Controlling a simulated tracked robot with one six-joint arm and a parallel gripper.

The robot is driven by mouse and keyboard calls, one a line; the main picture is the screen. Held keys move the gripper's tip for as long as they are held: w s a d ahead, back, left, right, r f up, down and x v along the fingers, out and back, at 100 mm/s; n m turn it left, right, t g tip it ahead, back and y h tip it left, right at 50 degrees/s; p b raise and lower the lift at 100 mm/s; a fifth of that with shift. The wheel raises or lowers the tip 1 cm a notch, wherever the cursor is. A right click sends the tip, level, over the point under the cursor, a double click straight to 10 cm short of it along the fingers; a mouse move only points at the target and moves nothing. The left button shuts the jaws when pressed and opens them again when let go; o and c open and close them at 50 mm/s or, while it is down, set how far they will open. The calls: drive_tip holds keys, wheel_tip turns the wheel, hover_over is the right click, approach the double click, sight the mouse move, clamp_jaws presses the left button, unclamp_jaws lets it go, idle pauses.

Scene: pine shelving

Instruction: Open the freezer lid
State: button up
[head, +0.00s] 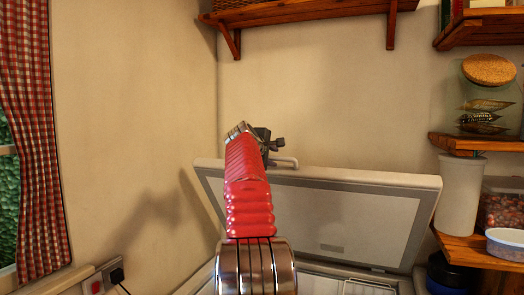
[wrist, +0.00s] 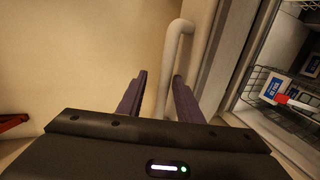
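The white freezer lid (head: 408,190) stands raised and tilted back against the corner walls in the head view, its pale inner panel facing me. Its white bar handle (head: 286,163) sticks out at the top edge. My gripper (head: 276,143) is at that handle, partly hidden behind my red arm. In the wrist view the handle (wrist: 172,75) runs between the two dark fingers of my gripper (wrist: 158,98). The fingers are apart, with a visible gap on the left; the right finger is close to the bar, and I cannot tell whether it touches.
The open freezer body shows below the lid, with a wire basket (wrist: 262,88) and packages inside. Shelves at right hold a white canister (head: 461,195) and a tub (head: 505,244). A wall shelf (head: 310,10) hangs above. A checked curtain (head: 35,140) hangs at left.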

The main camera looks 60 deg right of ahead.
drive_tip(key=v, duration=1.2)
drive_tip(key=shift+s, duration=0.25)
drive_tip(key=shift+r, duration=0.2)
drive_tip(key=shift+c, duration=0.2)
